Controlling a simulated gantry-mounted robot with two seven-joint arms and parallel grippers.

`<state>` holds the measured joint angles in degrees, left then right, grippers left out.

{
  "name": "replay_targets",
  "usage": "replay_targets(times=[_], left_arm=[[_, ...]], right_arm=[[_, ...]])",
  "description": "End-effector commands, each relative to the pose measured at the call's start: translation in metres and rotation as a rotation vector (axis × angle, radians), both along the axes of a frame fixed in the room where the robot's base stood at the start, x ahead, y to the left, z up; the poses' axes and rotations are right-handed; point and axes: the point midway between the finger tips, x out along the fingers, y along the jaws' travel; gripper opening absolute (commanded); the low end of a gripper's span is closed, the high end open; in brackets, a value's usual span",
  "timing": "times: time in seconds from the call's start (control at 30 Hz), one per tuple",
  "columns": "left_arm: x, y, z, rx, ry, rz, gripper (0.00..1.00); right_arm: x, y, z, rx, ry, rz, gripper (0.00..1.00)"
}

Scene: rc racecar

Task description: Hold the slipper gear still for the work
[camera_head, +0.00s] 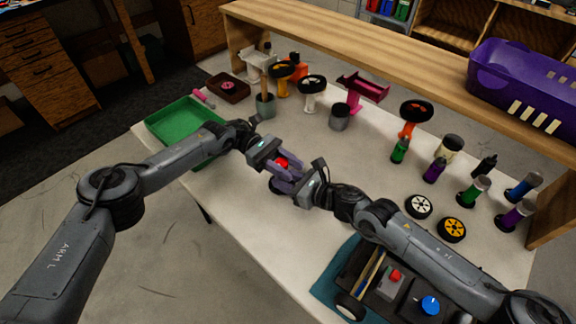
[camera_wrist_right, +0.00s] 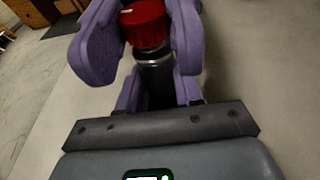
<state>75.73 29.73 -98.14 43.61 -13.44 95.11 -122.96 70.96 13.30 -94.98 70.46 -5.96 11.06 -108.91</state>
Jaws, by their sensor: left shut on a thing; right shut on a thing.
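A part with a ribbed red cap (camera_head: 281,162) and a dark cylindrical body is between my two grippers, above the table near its front edge. In the right wrist view the red cap (camera_wrist_right: 146,22) sits over a black body (camera_wrist_right: 155,78) with a pale metal ring. I cannot tell whether this part is the slipper gear. My left gripper (camera_head: 277,164) and my right gripper (camera_head: 287,180) face each other, their purple fingers close together around it. Both are shut on it; the fingers hide the exact contact. A dark round shape (camera_head: 275,187) shows just below the fingers.
A green tray (camera_head: 185,118) lies at the table's left. A grey cup (camera_head: 340,117), wheels on stands and several bottles stand behind and right. Two loose wheels (camera_head: 418,206) lie right. A car chassis on a blue mat (camera_head: 322,288) is at the front right.

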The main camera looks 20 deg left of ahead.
Motion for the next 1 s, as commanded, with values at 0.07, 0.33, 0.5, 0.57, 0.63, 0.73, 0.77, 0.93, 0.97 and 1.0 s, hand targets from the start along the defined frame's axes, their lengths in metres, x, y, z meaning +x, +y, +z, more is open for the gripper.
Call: replay_targets(times=[0.07, 0.33, 0.5, 0.57, 0.63, 0.73, 0.77, 0.93, 0.97, 1.0], left_arm=[[-0.0001, -0.0023, -0.0011, 0.001, 0.000, 0.000, 0.08], [0.0001, -0.0021, -0.0012, 0.001, 0.000, 0.001, 0.08], [0.0002, -0.0019, -0.0012, 0.001, 0.000, 0.001, 0.08], [0.0002, -0.0018, -0.0012, 0.002, -0.001, 0.002, 0.08], [0.0003, -0.0017, -0.0012, 0.002, -0.001, 0.002, 0.08], [0.0003, -0.0016, -0.0012, 0.002, -0.001, 0.002, 0.08], [0.0003, -0.0016, -0.0012, 0.002, -0.001, 0.002, 0.08], [0.0003, -0.0013, -0.0011, 0.002, -0.001, 0.002, 0.54], [0.0003, -0.0012, -0.0010, 0.001, 0.000, 0.002, 0.58], [0.0003, -0.0011, -0.0009, 0.001, 0.000, 0.002, 0.60]], right_arm=[[-0.0056, 0.0051, 0.0006, 0.004, 0.002, 0.015, 0.08], [-0.0060, 0.0054, 0.0006, 0.005, 0.002, 0.016, 0.08], [-0.0062, 0.0056, 0.0007, 0.005, 0.002, 0.016, 0.08], [-0.0062, 0.0056, 0.0007, 0.005, 0.002, 0.016, 0.08], [-0.0063, 0.0056, 0.0008, 0.005, 0.002, 0.017, 0.08], [-0.0063, 0.0056, 0.0008, 0.004, 0.001, 0.017, 0.08], [-0.0064, 0.0057, 0.0008, 0.004, 0.001, 0.017, 0.08], [-0.0060, 0.0053, 0.0009, 0.005, 0.002, 0.016, 0.08], [-0.0056, 0.0050, 0.0009, 0.005, 0.001, 0.015, 0.08], [-0.0050, 0.0045, 0.0008, 0.003, 0.001, 0.013, 0.08]])
